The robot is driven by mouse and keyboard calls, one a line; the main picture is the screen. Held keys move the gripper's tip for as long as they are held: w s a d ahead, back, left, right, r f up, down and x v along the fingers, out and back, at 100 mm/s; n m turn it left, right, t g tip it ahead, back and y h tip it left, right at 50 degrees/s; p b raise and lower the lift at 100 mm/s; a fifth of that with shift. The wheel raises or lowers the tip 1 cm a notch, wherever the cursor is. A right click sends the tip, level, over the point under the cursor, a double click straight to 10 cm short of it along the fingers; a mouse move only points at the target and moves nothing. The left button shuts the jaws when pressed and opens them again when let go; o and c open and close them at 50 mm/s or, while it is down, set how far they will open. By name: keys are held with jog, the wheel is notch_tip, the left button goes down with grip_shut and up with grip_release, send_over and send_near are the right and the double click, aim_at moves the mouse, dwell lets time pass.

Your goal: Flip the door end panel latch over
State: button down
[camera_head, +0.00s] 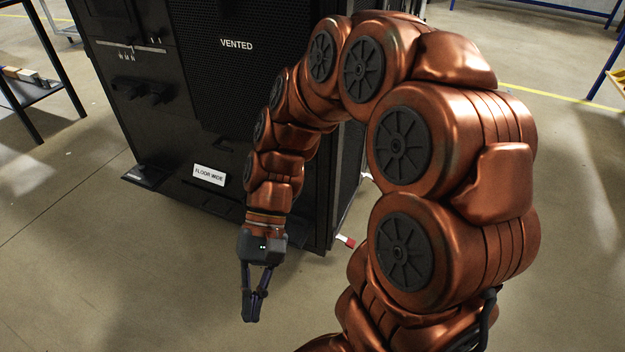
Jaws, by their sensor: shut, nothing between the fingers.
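A tall black rack (180,180) stands behind my arm, with a perforated panel marked "VENTED" (236,45) and a lower label reading "FLOOR WIDE" (209,175). I cannot make out a door end panel latch for certain; my arm covers part of the rack's right side. My gripper (252,318) hangs fingers-down in front of the rack's lower part, over the bare floor. Its fingertips are together with nothing between them, and it appears apart from the rack.
A small red and white piece (345,241) shows by the rack's lower right corner. A dark flat piece (143,176) juts out at its lower left. A table (30,92) stands at the left and a blue frame (606,60) at the right. The floor in front is clear.

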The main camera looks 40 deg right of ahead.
jog(key=w+d+m+t+y+b, duration=0.1)
jog(key=w+m+t+y, duration=0.1)
jog(key=w+m+y, duration=0.65)
jog(key=w+d+f+m+t+y+b, duration=0.1)
jog(key=w+d+f+m+t+y, duration=0.1)
jog(key=w+d+t, duration=0.4)
jog(key=w+d+f+m+t+y, duration=0.2)
jog(key=w+d+m, duration=0.15)
jog(key=w, duration=0.45)
jog(key=s+d+f+m+t+h+b, duration=0.1)
jog(key=d+f+m+t+h, duration=0.65)
jog(key=d, duration=0.65)
jog(key=d+f+m+t+h, duration=0.4)
jog(key=d+f+m+t, duration=0.6)
jog(key=d, duration=0.3)
jog(key=shift+n, duration=0.55)
jog(key=shift+s+d+r+b+x, duration=0.25)
jog(key=shift+b+x, duration=0.4)
jog(key=shift+x, duration=1.35)
jog(key=shift+w+d+r+b+x, duration=0.1)
jog(key=shift+r+b+x, duration=0.4)
jog(key=shift+x, duration=1.5)
jog(key=shift+s+d+r+b+x, duration=0.1)
jog(key=shift+b+x, duration=0.75)
jog(key=shift+x, duration=1.15)
